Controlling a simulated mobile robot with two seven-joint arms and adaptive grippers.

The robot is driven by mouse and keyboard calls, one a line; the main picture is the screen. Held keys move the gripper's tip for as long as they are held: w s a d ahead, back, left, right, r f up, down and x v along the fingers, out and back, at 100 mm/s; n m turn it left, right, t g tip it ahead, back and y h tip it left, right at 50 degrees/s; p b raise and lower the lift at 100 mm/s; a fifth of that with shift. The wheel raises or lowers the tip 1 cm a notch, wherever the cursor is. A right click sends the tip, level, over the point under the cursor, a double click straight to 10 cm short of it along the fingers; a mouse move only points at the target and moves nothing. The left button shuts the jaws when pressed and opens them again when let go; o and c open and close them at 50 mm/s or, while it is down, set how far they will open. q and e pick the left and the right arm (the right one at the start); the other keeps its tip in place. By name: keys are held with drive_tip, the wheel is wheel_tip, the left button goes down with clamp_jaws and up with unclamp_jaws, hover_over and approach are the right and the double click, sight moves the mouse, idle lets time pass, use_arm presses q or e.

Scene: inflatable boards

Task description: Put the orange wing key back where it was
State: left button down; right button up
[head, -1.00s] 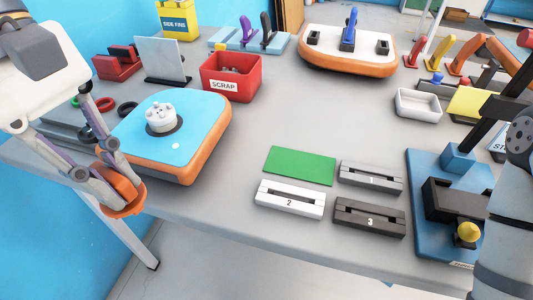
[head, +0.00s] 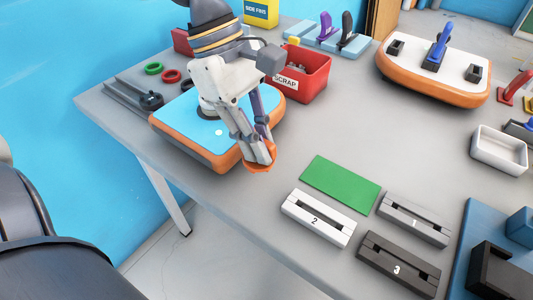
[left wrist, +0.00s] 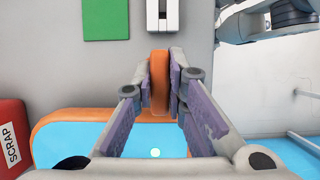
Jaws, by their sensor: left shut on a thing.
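My left gripper (head: 261,152) is shut on the orange wing key (head: 262,165). In the left wrist view the key (left wrist: 159,82) stands between the two fingers, seen edge-on. In the head view the fingers hide most of it. The gripper is at the near right edge of the blue-topped board with orange sides (head: 192,128); I cannot tell whether the key touches the board. My right gripper is in neither view.
A green mat (head: 340,184) lies to the right, beside fin boxes marked 2 (head: 318,218), 1 (head: 414,219) and 3 (head: 398,264). A red SCRAP bin (head: 303,75) stands behind the board. A white-topped board (head: 420,70) is farther back. The table middle is clear.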

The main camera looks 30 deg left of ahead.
use_arm(q)
drive_tip(key=f, duration=0.1)
drive_tip(key=w+f, duration=0.1)
drive_tip(key=f, duration=0.3)
drive_tip(key=shift+w+d, duration=0.1)
drive_tip(key=shift+w, duration=0.15)
drive_tip(key=c, duration=1.6)
unclamp_jaws()
drive_tip(key=shift+f, duration=0.1)
drive_tip(key=v, duration=1.2)
drive_tip(key=shift+r, duration=0.25)
